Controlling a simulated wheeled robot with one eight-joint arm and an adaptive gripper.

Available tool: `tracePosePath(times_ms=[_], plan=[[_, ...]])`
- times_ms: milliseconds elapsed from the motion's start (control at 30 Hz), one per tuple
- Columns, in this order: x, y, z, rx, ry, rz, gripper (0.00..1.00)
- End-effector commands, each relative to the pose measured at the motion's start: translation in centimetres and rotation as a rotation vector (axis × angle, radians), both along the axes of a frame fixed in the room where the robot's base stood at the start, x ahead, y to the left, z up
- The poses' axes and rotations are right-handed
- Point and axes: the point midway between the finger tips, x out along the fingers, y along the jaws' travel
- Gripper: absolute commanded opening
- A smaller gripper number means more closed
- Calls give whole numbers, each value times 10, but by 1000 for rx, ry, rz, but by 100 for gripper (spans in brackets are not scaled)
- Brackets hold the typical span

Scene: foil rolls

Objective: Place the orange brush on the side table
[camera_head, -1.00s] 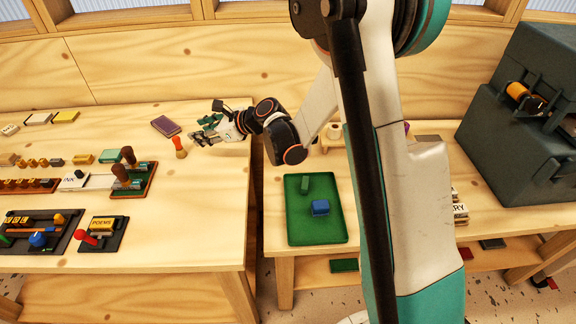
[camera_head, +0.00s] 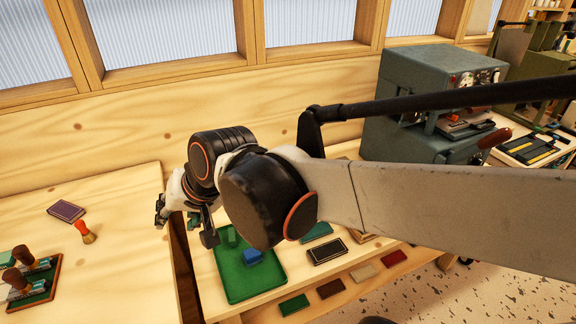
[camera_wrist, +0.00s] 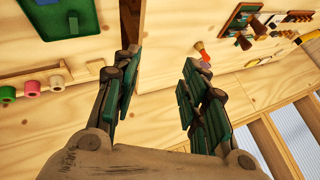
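The orange brush (camera_head: 84,232), with an orange-red upper part and a pale lower part, is on the left wooden table (camera_head: 110,200), near that table's right side. It also shows in the wrist view (camera_wrist: 202,50), beyond my right finger and apart from it. My gripper (camera_head: 161,211) is right of the brush, around the gap between the two tables. In the wrist view my gripper (camera_wrist: 160,72) is open, with nothing between its green-padded fingers. A second wooden table (camera_head: 208,285) stands right of the gap, partly hidden by my arm.
A green tray (camera_head: 232,290) with a green block and a blue block (camera_head: 253,257) lies on the right table. A purple book (camera_head: 66,211) and wooden-handled stamps (camera_head: 24,256) are near the brush. In the wrist view, coloured rolls (camera_wrist: 32,89) stand on the right table.

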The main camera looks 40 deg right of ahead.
Motion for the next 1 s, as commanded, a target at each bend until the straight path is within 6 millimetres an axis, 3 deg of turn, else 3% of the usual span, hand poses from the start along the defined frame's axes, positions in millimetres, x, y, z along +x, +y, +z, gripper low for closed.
tracePosePath(times_ms=[100, 333, 500, 1000], plan=[[-37, -16, -4, -177, -20, 124, 40], [-78, -38, -11, -420, -33, 303, 40], [-86, -43, -13, -476, -33, 346, 40], [-86, -43, -13, -476, -33, 346, 40]])
